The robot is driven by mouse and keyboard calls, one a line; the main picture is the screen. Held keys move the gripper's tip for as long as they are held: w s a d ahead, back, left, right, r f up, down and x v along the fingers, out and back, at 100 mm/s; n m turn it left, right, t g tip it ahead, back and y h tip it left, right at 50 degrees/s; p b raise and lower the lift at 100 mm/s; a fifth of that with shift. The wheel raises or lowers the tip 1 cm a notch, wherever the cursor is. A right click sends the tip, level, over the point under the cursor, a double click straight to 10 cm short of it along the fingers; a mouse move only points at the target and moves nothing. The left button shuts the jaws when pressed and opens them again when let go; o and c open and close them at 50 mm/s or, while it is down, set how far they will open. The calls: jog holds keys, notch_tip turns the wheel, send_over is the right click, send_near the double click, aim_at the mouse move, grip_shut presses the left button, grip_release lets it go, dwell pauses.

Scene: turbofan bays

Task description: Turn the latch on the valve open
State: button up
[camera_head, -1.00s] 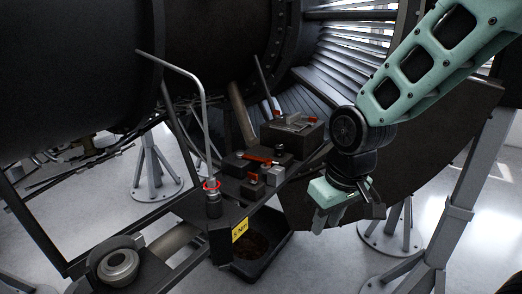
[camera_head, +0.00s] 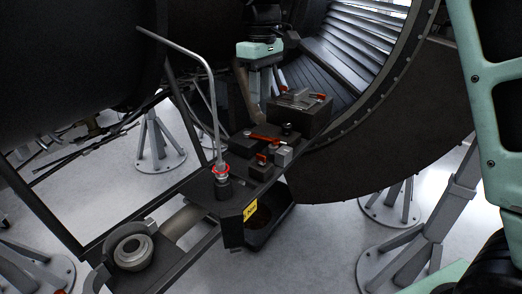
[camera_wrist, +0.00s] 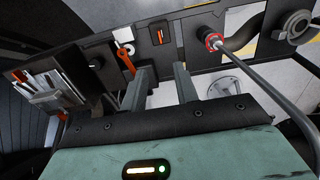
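The red latch (camera_head: 265,138) is a flat lever on a dark valve block on the panel of the black stand, in the middle of the head view. In the wrist view the red latch (camera_wrist: 126,60) lies just left of my left finger's tip. My gripper (camera_head: 264,88) points down above and behind the panel in the head view. In the wrist view my gripper (camera_wrist: 162,70) has its two fingers apart with nothing between them. The fingers are apart from the latch in the head view.
A tall bent grey rod (camera_head: 208,90) with a red ring rises from the panel's near end. A dark box (camera_head: 300,115) with red-tipped parts stands at the far end. A smaller block with a red switch (camera_head: 262,160) sits near the latch. The large engine casing hangs behind.

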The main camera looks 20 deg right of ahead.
aim_at(261, 159)
notch_tip(261, 159, down, 17)
jog(key=p, duration=0.5)
grip_shut()
